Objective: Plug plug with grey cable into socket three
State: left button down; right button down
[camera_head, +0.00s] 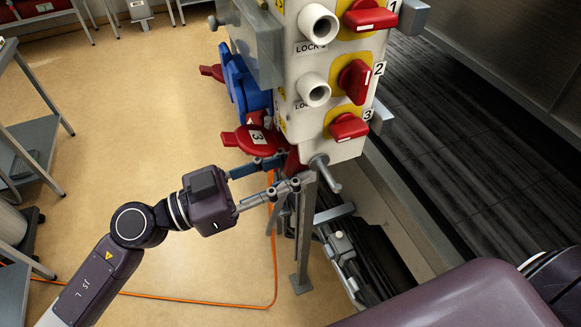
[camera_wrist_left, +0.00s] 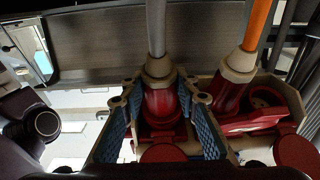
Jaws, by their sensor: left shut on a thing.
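The red plug (camera_wrist_left: 163,104) with a beige collar and grey cable (camera_wrist_left: 156,28) is between the blue-padded fingers of my left gripper (camera_wrist_left: 165,92) in the left wrist view. In the head view my left gripper (camera_head: 282,173) is shut on it at the lower end of the socket box; the plug is largely hidden there. A red cover marked 3 (camera_head: 258,139) stands out from the box's left side, just above the gripper. The mouth of socket three is hidden in the head view, and I cannot tell how far the plug is in. My right gripper is out of view.
The box (camera_head: 318,88) carries red switches numbered 1 to 3 and blue covers (camera_head: 243,85). A second red plug (camera_wrist_left: 233,88) with an orange cable (camera_wrist_left: 258,25) is close to the right of the held plug. A metal post (camera_head: 304,230) stands beneath the box.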

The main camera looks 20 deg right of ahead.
pick_arm(q)
jog(key=c, duration=1.5)
grip_release()
jog(key=shift+d+r, duration=0.1)
jog(key=shift+r, duration=0.1)
jog(key=shift+o, duration=0.5)
jog(key=shift+s, duration=0.1)
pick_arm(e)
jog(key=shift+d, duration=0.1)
pick_arm(q)
jog(key=shift+f, duration=0.1)
jog(key=a+f, duration=0.1)
jog(key=a, duration=1.1)
jog(key=shift+s, duration=0.2)
